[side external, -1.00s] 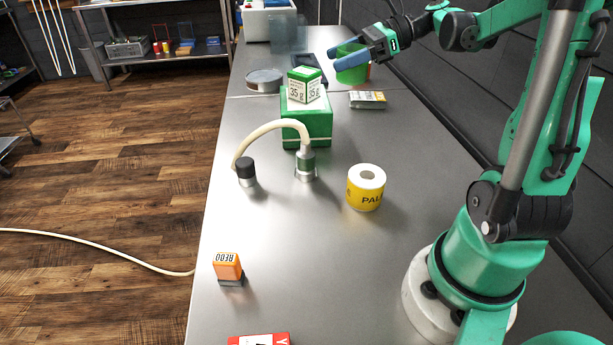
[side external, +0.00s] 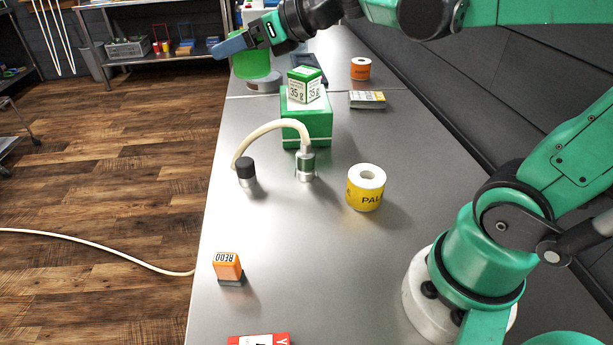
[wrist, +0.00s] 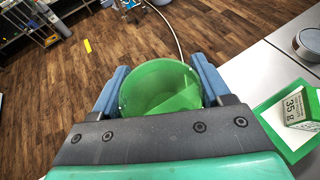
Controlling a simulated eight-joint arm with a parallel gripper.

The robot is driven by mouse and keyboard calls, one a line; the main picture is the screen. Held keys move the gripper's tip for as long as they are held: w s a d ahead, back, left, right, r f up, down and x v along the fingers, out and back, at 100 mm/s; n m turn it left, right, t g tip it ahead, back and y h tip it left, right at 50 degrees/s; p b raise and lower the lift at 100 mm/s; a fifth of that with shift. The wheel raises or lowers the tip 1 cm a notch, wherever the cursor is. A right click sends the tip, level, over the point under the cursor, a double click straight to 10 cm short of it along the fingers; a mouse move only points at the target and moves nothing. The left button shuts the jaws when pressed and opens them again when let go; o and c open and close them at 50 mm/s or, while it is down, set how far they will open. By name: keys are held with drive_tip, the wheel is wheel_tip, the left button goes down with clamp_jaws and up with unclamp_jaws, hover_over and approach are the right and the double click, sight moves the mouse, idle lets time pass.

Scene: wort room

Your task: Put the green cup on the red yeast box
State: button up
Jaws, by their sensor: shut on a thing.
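The green cup (side external: 251,66) is held in the air near the table's left edge, in front of the far shelf in the side view. My gripper (side external: 236,46) is shut on it. In the wrist view the cup (wrist: 160,88) sits between the two blue fingers of my gripper (wrist: 160,80), its open mouth showing. A red box (side external: 259,340), likely the yeast box, lies at the near end of the table, cut off by the bottom frame edge. My gripper is far from it.
A green box (side external: 309,125) with a smaller green-and-white box (side external: 304,85) on top stands mid-table. A hose (side external: 270,128) arches before it. A yellow roll (side external: 366,188), orange stamp (side external: 228,268), flat packet (side external: 367,99), grey tin (side external: 264,84) and orange roll (side external: 361,68) stand around.

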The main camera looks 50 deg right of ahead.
drive_tip(key=shift+r, duration=0.8)
drive_tip(key=s+d+f+n+g+y, duration=0.2)
drive_tip(key=s+d+f+n+y, duration=0.15)
drive_tip(key=d, duration=0.45)
drive_tip(key=s+d+f+n+g+y, duration=0.1)
drive_tip(key=s+d+f+n+y, duration=0.1)
drive_tip(key=s+d, duration=0.5)
drive_tip(key=f, duration=0.6)
drive_tip(key=w+d+f, duration=0.1)
drive_tip(key=f, duration=1.2)
drive_tip(key=shift+w+d+f, duration=0.25)
drive_tip(key=shift+f, duration=0.15)
drive_tip(key=shift+f, duration=0.1)
drive_tip(key=o, duration=1.4)
